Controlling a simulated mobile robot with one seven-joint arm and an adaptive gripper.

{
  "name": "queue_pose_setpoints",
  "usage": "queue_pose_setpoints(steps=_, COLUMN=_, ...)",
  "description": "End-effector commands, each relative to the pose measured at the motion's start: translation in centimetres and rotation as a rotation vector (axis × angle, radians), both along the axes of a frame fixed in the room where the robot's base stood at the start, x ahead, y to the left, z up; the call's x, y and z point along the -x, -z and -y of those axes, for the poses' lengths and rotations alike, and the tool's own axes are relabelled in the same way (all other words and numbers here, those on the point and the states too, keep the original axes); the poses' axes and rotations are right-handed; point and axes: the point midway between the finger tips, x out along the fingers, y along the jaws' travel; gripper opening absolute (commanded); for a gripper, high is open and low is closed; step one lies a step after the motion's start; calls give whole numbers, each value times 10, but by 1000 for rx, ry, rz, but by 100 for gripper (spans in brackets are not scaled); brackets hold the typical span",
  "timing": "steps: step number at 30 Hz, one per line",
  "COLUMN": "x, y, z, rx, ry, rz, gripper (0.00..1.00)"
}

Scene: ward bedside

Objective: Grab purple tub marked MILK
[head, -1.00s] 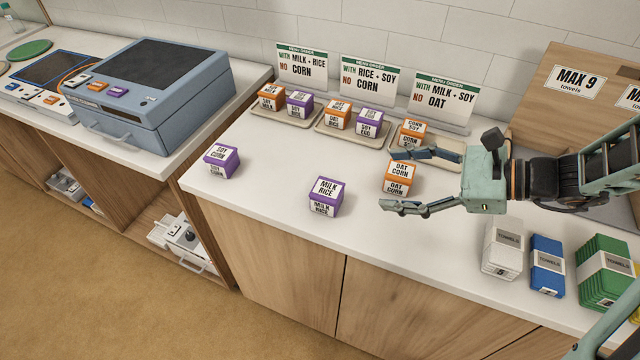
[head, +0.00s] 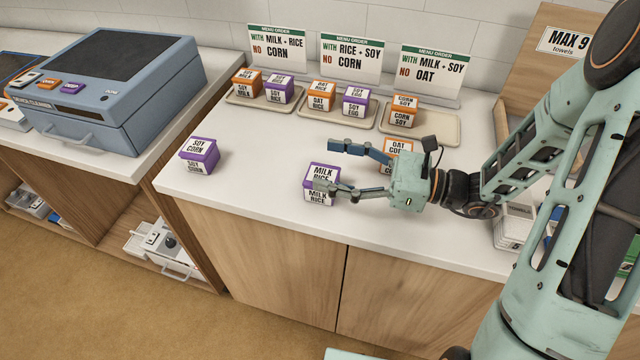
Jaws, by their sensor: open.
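The purple tub marked MILK RICE (head: 322,172) stands upright on the white counter near its front edge. My gripper (head: 328,167) is open and reaches in from the right, its fingers pointing left. The far finger is behind the tub's right side. The tub's top and left side show free; I cannot tell whether a finger touches it.
An orange tub (head: 398,147), partly hidden, stands just behind my gripper. A purple SOY CORN tub (head: 200,157) stands at left. Trays with tubs, including a purple SOY EGG tub (head: 356,100), line the back under menu cards. The counter (head: 250,160) between is clear.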

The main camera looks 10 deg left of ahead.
Motion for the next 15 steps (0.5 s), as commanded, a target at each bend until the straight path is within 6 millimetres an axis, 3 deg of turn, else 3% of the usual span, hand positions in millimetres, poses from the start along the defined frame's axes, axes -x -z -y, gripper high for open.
queue_pose_setpoints(steps=6, x=1, y=39, z=-1, rx=0, ry=-2, rz=-3, gripper=67)
queue_pose_setpoints(steps=15, x=0, y=37, z=-28, rx=1, ry=-3, rz=1, gripper=67)
